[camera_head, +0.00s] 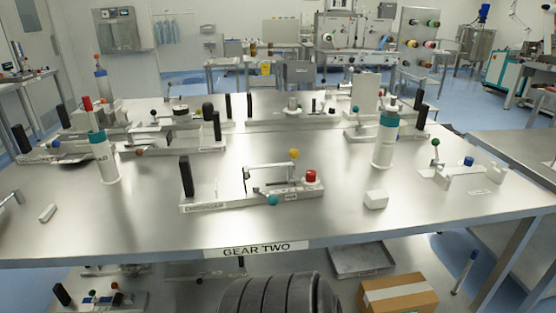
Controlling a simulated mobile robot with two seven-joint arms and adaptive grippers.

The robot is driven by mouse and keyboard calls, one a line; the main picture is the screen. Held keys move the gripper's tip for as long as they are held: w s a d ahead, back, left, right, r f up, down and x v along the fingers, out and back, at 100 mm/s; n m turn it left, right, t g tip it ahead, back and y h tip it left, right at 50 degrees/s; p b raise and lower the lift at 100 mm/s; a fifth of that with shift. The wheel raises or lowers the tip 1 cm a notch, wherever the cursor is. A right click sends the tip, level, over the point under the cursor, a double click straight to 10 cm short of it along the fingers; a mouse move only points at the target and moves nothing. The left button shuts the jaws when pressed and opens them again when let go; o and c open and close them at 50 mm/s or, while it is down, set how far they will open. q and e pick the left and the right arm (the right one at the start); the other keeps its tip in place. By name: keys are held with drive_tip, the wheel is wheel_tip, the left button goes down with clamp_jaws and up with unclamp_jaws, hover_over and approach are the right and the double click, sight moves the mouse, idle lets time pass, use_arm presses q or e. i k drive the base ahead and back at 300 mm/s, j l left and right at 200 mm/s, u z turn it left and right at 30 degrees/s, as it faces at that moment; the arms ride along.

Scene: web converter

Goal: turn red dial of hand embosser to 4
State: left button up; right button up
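A device with a long pale base (230,203) stands in the middle of the metal table, near its front; I take it to be the hand embosser. A red dial (311,176) sits on top of its right end. The marks on the dial are too small to read, so I cannot tell its setting. The device also carries a black upright (186,177) at its left end, a lever with a yellow knob (294,154), and a teal knob (272,200) at the front. Neither of my grippers shows, and nothing touches the dial.
The metal table (150,225) bears a "GEAR TWO" label (257,250). White-and-teal bottles stand left (103,158) and right (385,140) of the device. A white block (376,200) lies to its right. Similar devices stand behind. The table's front strip is mostly clear. A cardboard box (398,297) sits below.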

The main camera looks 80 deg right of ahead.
sight(310, 175)
drive_tip(key=z, duration=2.45)
